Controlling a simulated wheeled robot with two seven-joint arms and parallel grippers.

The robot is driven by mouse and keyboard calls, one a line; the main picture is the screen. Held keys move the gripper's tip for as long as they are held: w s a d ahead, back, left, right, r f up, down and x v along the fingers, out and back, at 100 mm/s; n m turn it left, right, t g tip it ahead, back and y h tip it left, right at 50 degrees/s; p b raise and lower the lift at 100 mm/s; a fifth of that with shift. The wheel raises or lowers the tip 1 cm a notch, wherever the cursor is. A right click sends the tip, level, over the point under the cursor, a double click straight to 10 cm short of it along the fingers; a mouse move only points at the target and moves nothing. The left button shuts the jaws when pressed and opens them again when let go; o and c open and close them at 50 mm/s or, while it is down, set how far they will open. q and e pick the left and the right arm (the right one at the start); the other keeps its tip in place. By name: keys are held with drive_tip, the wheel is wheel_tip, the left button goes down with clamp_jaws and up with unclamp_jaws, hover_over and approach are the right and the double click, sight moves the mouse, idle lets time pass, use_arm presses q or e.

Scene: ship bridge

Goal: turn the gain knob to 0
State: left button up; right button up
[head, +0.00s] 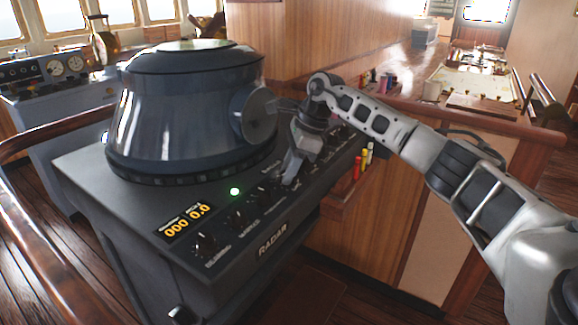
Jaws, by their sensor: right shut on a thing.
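The grey radar console (110,205) has a row of small dark knobs along its sloping front panel. My right gripper (289,181) reaches down from the right and is shut on one of these knobs. The fingers hide that knob, its pointer and its label, so I cannot read whether it is the gain knob or where it points. A yellow display (186,220) shows digits. My left gripper is not in view.
A large dark radar hood (170,125) with a round side disc rises behind the panel, close to my right wrist. A green lamp (235,191) glows. A wooden rail (50,128) runs along the left.

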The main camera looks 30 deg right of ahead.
drive_tip(key=n+g, duration=0.1)
drive_tip(key=n, duration=0.2)
drive_tip(key=shift+w+r, duration=0.1)
drive_tip(key=n+g, duration=0.1)
drive_tip(key=n, duration=0.3)
drive_tip(key=shift+w+g, duration=0.15)
drive_tip(key=shift+g, duration=0.25)
drive_tip(key=shift+n+g, duration=0.4)
drive_tip(key=shift+n, duration=1)
drive_tip(key=o, duration=1)
drive_tip(key=shift+d, duration=0.1)
